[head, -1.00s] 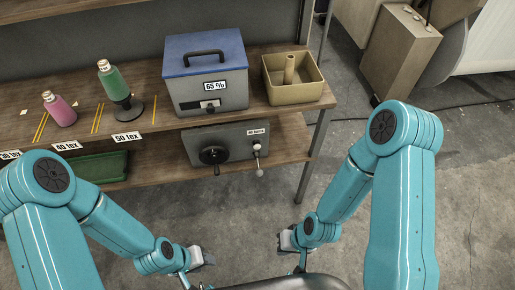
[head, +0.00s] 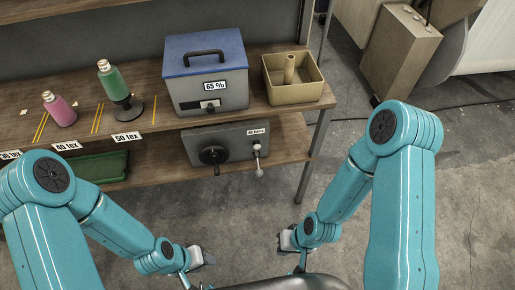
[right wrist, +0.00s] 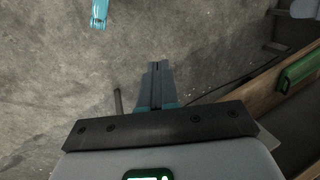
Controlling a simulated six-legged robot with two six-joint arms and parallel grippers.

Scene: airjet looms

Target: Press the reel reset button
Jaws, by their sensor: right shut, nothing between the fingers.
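The grey reel box (head: 228,137) sits on the lower shelf, with a dark round crank wheel (head: 213,156) on its front. At its right are a small white label (head: 257,132), too small to read surely, and a pale knob on a short lever (head: 258,160). I cannot tell which part is the reset button. My right gripper (head: 288,241) hangs low in front of the shelf, well apart from the box; in the right wrist view its fingers (right wrist: 157,84) are together and empty over the floor. My left gripper (head: 206,257) is also low and apart; its fingers are unclear.
Above the reel stand a blue-lidded box (head: 205,75) marked 65 % and a tan open bin (head: 293,79). Pink (head: 60,109) and green (head: 113,79) bobbins stand at the left. A green tray (head: 103,167) lies on the lower shelf.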

